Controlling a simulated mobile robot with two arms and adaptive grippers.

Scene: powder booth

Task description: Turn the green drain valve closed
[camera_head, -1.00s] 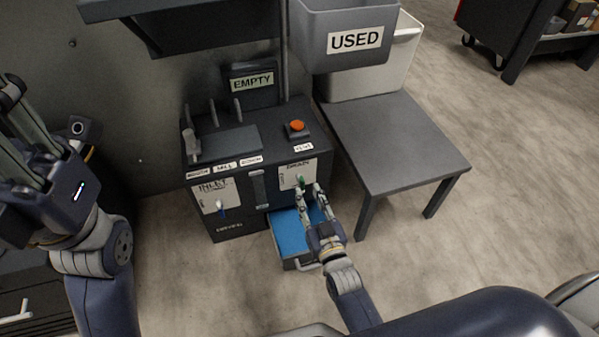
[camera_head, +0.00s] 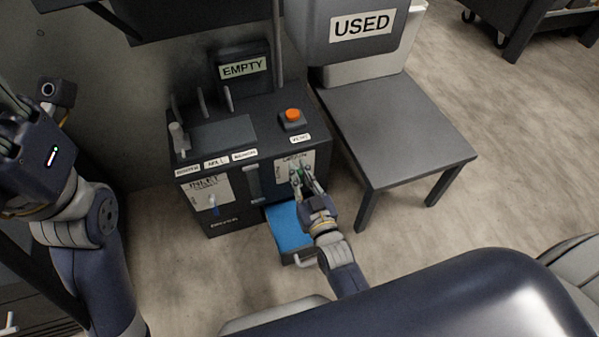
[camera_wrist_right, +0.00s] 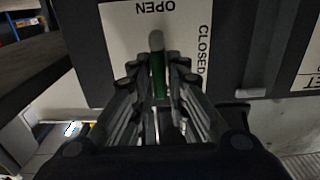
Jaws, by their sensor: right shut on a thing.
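The green drain valve (camera_head: 299,173) is on the right front of the dark machine (camera_head: 240,180), by a white label plate. In the right wrist view, the green handle (camera_wrist_right: 158,78) has a grey tip and stands between my fingers, in line with the upside-down word OPEN; CLOSED is on the right of the plate (camera_wrist_right: 185,22). My right gripper (camera_head: 307,178) is shut on the handle, and its fingers hide part of it. My left gripper (camera_head: 15,125) is raised at the left edge, away from the machine; its fingers are partly cut off.
A blue-lined drawer (camera_head: 308,257) is pulled out below my right gripper. The inlet valve (camera_head: 213,204) is to the left on the same front. An orange button (camera_head: 292,115) is on top. A grey table (camera_head: 400,130) stands to the right.

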